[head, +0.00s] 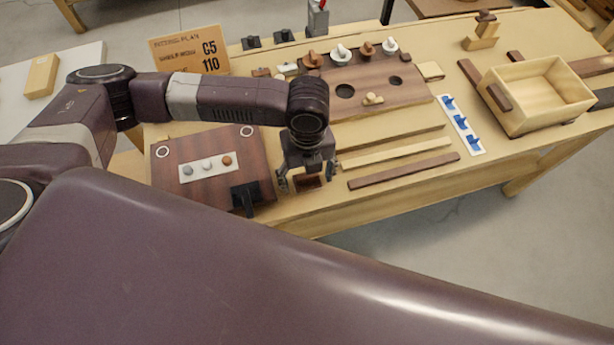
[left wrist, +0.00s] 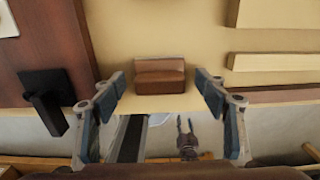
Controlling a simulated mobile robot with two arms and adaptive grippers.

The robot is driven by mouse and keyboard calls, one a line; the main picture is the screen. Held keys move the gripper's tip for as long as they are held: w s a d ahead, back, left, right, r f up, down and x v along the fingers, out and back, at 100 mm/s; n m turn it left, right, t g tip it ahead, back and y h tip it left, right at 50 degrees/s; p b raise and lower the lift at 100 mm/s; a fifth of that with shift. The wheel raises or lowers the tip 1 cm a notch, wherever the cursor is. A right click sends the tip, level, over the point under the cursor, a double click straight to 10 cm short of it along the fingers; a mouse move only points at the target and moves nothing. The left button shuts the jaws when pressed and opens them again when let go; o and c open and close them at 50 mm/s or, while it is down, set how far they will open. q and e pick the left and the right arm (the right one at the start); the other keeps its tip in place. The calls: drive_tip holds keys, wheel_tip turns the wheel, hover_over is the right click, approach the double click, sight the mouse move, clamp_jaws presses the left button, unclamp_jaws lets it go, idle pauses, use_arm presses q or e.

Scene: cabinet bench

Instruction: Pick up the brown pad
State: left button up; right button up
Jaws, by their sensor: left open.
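The brown pad (left wrist: 160,76) is a small reddish-brown block on the light wooden bench top, near its front edge. In the left wrist view it lies between and a little beyond the two fingertips of my open left gripper (left wrist: 162,84), with a gap on each side. In the head view my left gripper (head: 307,184) points down over the pad (head: 308,182), whose far part is hidden by the gripper. Nothing is held. My right gripper is in neither view.
A dark wooden board (head: 180,180) with a black bracket (head: 245,196) lies left of the pad. Wooden strips (head: 400,171) lie to its right. A board with holes (head: 360,106) stands behind, and an open wooden box (head: 540,95) sits farther right.

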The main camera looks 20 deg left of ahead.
use_arm(q)
drive_tip(key=c, duration=1.2)
drive_tip(key=shift+c, duration=0.2)
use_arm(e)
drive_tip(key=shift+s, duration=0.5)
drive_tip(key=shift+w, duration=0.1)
use_arm(q)
drive_tip(key=shift+r, duration=0.45)
wheel_tip(320, 180, up, 19)
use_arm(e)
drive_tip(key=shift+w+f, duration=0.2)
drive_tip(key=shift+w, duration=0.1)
use_arm(q)
drive_tip(key=shift+r, duration=0.1)
